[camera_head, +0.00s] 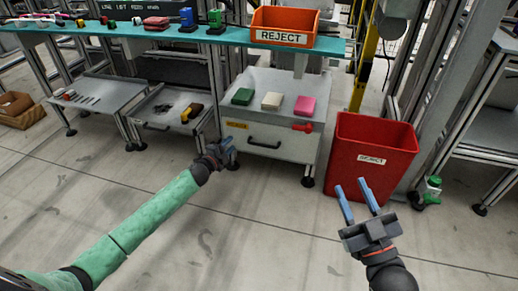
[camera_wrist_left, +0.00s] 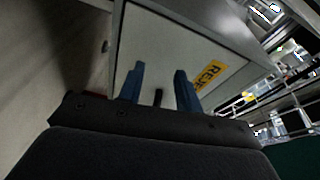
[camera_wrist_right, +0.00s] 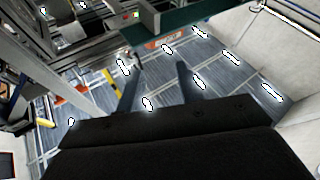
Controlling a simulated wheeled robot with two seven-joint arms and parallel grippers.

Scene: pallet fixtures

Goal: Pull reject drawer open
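The reject drawer (camera_head: 290,147) has a pale front with a yellow label (camera_head: 236,125) and a dark bar handle (camera_head: 263,145). It looks shut in the head view. In the left wrist view the drawer front (camera_wrist_left: 150,35) fills the middle, with the yellow label (camera_wrist_left: 208,75) at right and the dark handle (camera_wrist_left: 158,97) between the fingers in the picture. My left gripper (camera_head: 226,150) is just left of the handle, open; whether it touches cannot be told. It also shows in the left wrist view (camera_wrist_left: 158,72). My right gripper (camera_head: 356,190) is open and empty, before the red bin.
A red reject bin (camera_head: 370,158) stands right of the drawer unit. Green (camera_head: 242,97), cream (camera_head: 272,101) and pink (camera_head: 305,106) blocks lie on the unit's top. An orange reject box (camera_head: 284,25) sits on the shelf above. The floor in front is clear.

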